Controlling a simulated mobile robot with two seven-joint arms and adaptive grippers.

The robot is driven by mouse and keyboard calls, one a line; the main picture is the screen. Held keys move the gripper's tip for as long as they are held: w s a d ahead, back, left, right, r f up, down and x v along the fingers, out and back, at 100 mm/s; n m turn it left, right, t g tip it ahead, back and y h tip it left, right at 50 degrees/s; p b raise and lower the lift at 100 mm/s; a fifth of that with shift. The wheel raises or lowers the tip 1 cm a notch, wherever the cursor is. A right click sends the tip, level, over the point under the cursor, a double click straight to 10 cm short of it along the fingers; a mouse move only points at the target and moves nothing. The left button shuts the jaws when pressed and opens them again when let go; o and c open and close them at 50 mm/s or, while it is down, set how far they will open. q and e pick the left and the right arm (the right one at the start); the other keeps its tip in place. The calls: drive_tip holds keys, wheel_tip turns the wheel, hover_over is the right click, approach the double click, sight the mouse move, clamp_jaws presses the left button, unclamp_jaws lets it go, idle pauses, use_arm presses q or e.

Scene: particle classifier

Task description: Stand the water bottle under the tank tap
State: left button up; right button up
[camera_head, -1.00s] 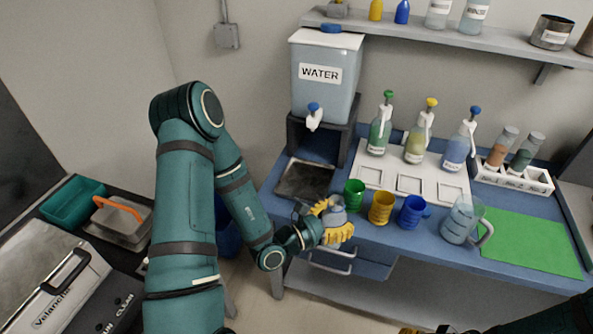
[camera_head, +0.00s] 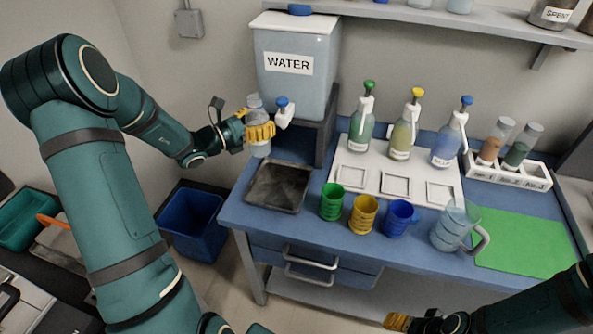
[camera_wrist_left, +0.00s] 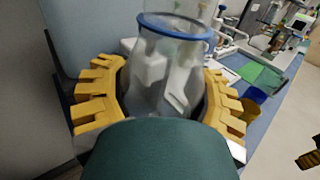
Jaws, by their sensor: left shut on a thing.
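My left gripper (camera_head: 258,133) is shut around the clear water bottle (camera_head: 254,103). It holds the bottle upright in the air, just left of the tank tap (camera_head: 283,112) with its blue knob. In the left wrist view the bottle (camera_wrist_left: 165,85), with a blue ring near its top, stands between the yellow fingers. The water tank (camera_head: 290,85) sits on a dark stand. A dark drip tray (camera_head: 278,188) lies empty on the bench, below and in front of the tap. My right gripper (camera_head: 398,322) is at the bottom edge; its fingers are too unclear to judge.
Green (camera_head: 332,202), yellow (camera_head: 363,215) and blue cups (camera_head: 398,219) stand right of the tray. A clear jug (camera_head: 453,228) and green mat (camera_head: 535,240) lie farther right. Pump bottles stand on a white board (camera_head: 350,170) behind. A blue bin (camera_head: 190,225) stands left below the bench.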

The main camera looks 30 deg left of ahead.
use_arm(q)
drive_tip(key=shift+a+f, duration=0.25)
wheel_tip(320, 180, down, 13)
drive_tip(key=b, duration=0.3)
drive_tip(key=x, duration=0.2)
drive_tip(key=b+x, duration=0.1)
drive_tip(key=x, duration=0.2)
drive_tip(key=f+x, duration=0.1)
drive_tip(key=x, duration=0.2)
drive_tip(key=shift+f, duration=0.1)
drive_tip(key=shift+a, duration=0.1)
drive_tip(key=shift+s, duration=0.1)
